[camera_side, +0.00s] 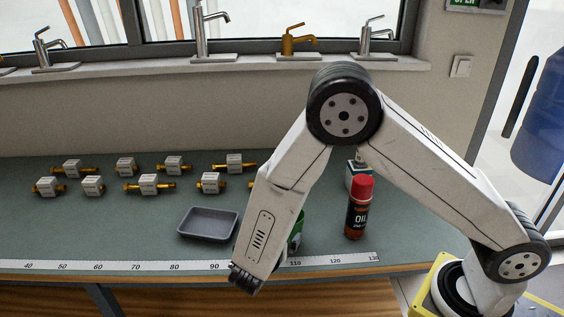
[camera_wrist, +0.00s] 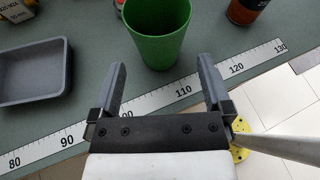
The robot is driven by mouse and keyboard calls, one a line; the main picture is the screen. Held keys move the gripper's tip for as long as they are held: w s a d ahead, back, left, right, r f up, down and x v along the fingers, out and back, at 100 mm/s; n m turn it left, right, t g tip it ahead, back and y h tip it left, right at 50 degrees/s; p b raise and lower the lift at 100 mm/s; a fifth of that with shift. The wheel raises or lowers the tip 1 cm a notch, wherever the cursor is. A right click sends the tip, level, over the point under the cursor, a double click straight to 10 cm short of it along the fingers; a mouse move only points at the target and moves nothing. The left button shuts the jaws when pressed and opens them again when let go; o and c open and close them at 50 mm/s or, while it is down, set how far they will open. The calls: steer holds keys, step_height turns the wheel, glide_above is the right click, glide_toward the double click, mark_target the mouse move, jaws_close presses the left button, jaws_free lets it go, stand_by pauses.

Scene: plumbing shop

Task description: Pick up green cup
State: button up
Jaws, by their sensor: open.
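The green cup (camera_wrist: 157,47) stands on the bench just beyond my gripper (camera_wrist: 160,80) in the wrist view, roughly centred between the two fingers. My gripper's fingers are apart, with nothing between them, and the cup is not in their grasp. In the side view the cup (camera_side: 297,236) is mostly hidden behind my forearm, with only a green strip showing on its right. The fingertips are hidden in the side view.
A grey tray (camera_side: 208,238) lies left of the cup. A red-capped oil can (camera_side: 359,208) stands to its right, with a small box (camera_side: 354,170) behind. Several brass fittings (camera_side: 149,184) are at the left. A measuring tape (camera_side: 185,266) runs along the bench's front edge.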

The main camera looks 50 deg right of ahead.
steer(key=shift+f, duration=1.8)
steer(key=shift+d, duration=0.1)
steer(key=shift+x, duration=1.25)
steer(key=shift+w+d, duration=0.1)
steer(key=shift+x, duration=2.45)
steer(key=shift+f, duration=0.15)
steer(key=shift+c, duration=0.2)
steer(key=c, duration=0.8)
steer(key=shift+c, duration=0.3)
